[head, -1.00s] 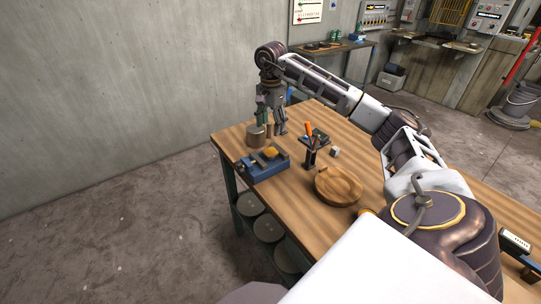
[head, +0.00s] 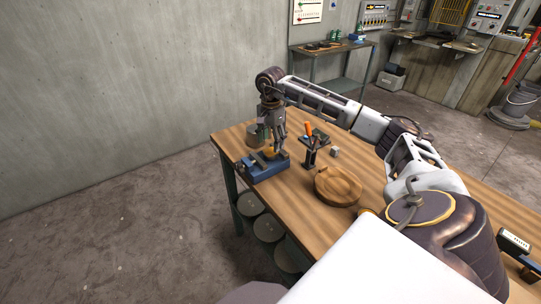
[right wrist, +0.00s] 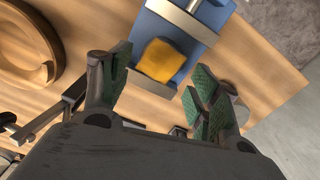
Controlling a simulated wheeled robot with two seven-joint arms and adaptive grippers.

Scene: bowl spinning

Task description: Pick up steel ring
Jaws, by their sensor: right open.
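My right gripper (head: 271,144) is open and empty, pointing down over the blue vise (head: 263,170) near the left end of the bench. In the right wrist view, its green-padded fingers (right wrist: 158,76) are spread apart, with a yellow block (right wrist: 161,60) on the blue vise (right wrist: 184,30) showing beyond and between them. A grey metal cylinder (head: 252,133) stands behind the vise, partly hidden by the gripper. I cannot make out a clear ring shape; whether this cylinder is the steel ring I cannot tell. My left gripper is not in view.
A round wooden bowl (head: 338,186) sits right of the vise on the wooden bench (head: 385,180). A dark holder with an orange-handled tool (head: 309,150) and a small grey cube (head: 335,152) stand behind the bowl. The bench's left and front edges are near the vise.

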